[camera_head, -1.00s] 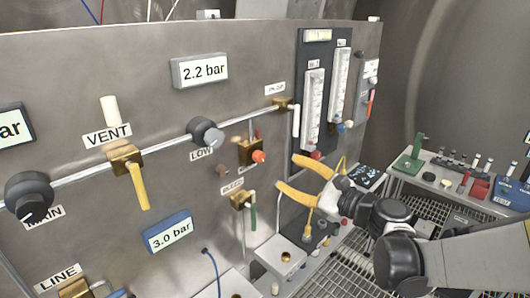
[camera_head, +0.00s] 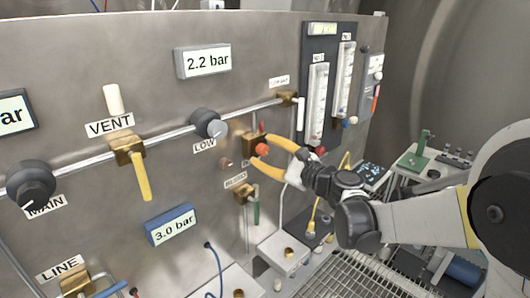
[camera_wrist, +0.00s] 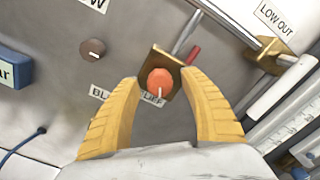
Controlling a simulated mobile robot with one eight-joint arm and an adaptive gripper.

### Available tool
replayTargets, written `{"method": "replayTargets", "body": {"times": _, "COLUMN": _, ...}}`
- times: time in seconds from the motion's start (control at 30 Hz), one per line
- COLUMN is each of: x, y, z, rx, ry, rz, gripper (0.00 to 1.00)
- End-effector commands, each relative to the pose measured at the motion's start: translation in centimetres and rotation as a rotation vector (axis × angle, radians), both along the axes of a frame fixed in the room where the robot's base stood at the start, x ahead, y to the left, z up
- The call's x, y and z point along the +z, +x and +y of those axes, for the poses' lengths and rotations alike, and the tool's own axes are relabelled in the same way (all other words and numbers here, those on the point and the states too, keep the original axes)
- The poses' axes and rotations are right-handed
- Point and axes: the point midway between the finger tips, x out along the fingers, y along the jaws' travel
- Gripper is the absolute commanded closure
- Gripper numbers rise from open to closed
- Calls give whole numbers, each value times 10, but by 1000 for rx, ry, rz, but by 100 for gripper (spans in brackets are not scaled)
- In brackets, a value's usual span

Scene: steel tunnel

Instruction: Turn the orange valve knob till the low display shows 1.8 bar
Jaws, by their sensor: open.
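The orange valve knob (camera_head: 262,149) sits on a brass block on the steel panel. In the wrist view the knob (camera_wrist: 160,83) lies ahead of and between the two yellow fingers. My gripper (camera_head: 258,153) is open around the knob's line; I cannot tell whether either finger touches it. The low display (camera_head: 202,61) reads 2.2 bar. The black knob labelled LOW (camera_head: 208,124) is left of the orange knob. A label partly hidden by the left finger ends in "LIEF" in the wrist view.
A brass valve with a yellow lever (camera_head: 143,175) is to the left, under the VENT label. A blue display (camera_head: 171,226) reads 3.0 bar. The brass bleed valve (camera_head: 245,193) is just below my gripper. Flow tubes (camera_head: 318,105) stand close on the right.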

Motion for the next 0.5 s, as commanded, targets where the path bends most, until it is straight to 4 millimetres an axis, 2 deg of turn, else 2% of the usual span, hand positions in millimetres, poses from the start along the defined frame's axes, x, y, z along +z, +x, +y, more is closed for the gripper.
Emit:
{"method": "replayTargets", "body": {"times": 0.03, "x": 0, "y": 0, "z": 0, "rx": 0, "ry": 0, "rz": 0, "gripper": 48}}
{"method": "replayTargets", "body": {"times": 0.07, "x": 0, "y": 0, "z": 0, "rx": 0, "ry": 0, "rz": 0, "gripper": 53}}
{"method": "replayTargets", "body": {"times": 0.2, "x": 0, "y": 0, "z": 0, "rx": 0, "ry": 0, "rz": 0, "gripper": 96}}
{"method": "replayTargets", "body": {"times": 0.23, "x": 0, "y": 0, "z": 0, "rx": 0, "ry": 0, "rz": 0, "gripper": 100}}
{"method": "replayTargets", "body": {"times": 0.5, "x": 0, "y": 0, "z": -1, "rx": 0, "ry": -12, "rz": -14, "gripper": 100}}
